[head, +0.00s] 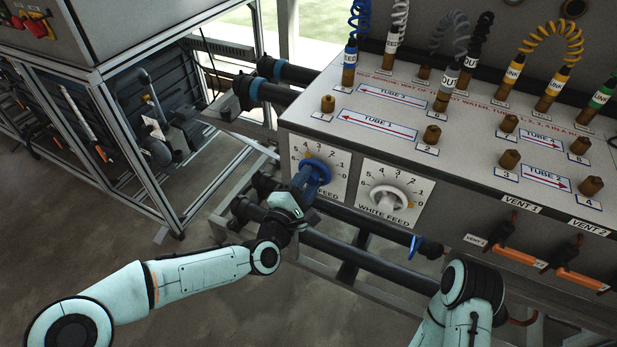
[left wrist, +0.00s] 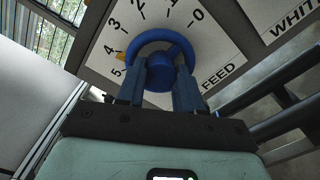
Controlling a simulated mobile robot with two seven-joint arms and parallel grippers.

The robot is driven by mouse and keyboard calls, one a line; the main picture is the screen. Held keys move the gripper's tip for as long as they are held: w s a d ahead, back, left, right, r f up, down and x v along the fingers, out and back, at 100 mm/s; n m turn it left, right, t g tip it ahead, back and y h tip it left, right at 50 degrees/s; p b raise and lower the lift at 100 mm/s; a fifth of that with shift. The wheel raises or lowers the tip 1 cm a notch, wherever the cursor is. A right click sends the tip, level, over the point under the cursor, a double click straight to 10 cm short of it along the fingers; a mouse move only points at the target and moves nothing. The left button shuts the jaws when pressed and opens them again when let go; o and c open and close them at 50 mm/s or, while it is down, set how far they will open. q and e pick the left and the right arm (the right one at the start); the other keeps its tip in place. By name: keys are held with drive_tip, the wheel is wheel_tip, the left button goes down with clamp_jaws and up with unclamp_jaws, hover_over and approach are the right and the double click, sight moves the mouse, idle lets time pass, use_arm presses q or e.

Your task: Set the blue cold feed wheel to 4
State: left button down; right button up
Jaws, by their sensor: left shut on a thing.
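My left gripper (head: 302,180) is shut on the wheel. In the left wrist view, the blue wheel (left wrist: 138,44) shows its rim and hub between my left gripper's fingers (left wrist: 160,80). An orange pointer mark (left wrist: 121,55) at the rim lies between 4 and 5, nearer 4. The fingers hide the lower part of the wheel. My right gripper is out of view; only part of that arm shows.
The white feed wheel (head: 389,198) is just right of the blue one. Orange vent handles (head: 520,258) stick out farther right. Dark pipes (head: 360,256) run below the dials. A metal-framed cabinet (head: 130,110) stands to the left, with open floor in front.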

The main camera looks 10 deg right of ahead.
use_arm(q)
drive_tip(key=c, duration=0.8)
unclamp_jaws()
drive_tip(key=shift+w+d+r, duration=0.1)
drive_tip(key=shift+d+r, duration=0.2)
drive_tip(key=shift+r, duration=0.1)
drive_tip(key=shift+o, duration=0.7)
drive_tip(key=shift+s+a+f, duration=0.3)
drive_tip(key=shift+s, duration=0.3)
drive_tip(key=shift+p+v, duration=0.85)
drive_tip(key=shift+v, duration=1.5)
drive_tip(key=shift+w+a+f, duration=0.1)
drive_tip(key=shift+a, duration=0.1)
